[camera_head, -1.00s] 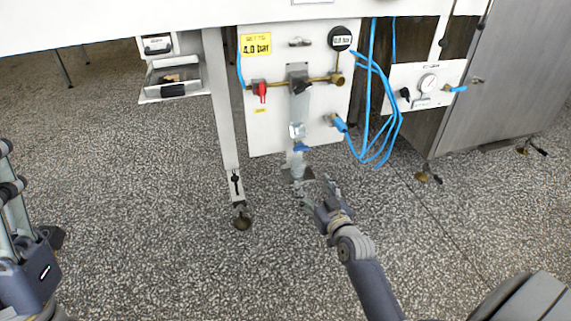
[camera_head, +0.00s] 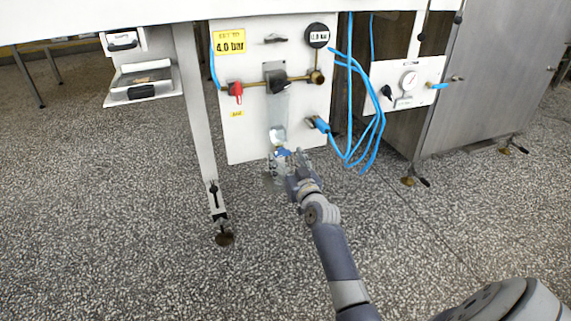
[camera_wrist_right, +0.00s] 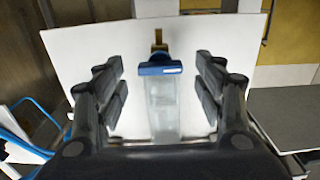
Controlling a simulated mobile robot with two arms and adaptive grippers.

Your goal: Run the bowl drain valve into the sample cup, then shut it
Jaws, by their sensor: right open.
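The white panel (camera_head: 245,125) carries a clear bowl (camera_head: 278,135) with a blue part (camera_head: 283,152), apparently the drain valve, at its lower end. My right gripper (camera_head: 285,161) is open at this lower end, its fingers on either side of the blue part. In the right wrist view the blue part (camera_wrist_right: 160,69) and a clear cylinder (camera_wrist_right: 162,105) stand between the open fingers, with gaps on both sides. The sample cup cannot be made out clearly behind my gripper. Whether the valve is open or shut cannot be told. My left gripper is out of view.
Blue hoses (camera_head: 372,130) hang close on the right, and a blue fitting (camera_head: 318,123) sticks out nearby. A metal leg (camera_head: 196,120) stands left. The speckled floor in front is clear.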

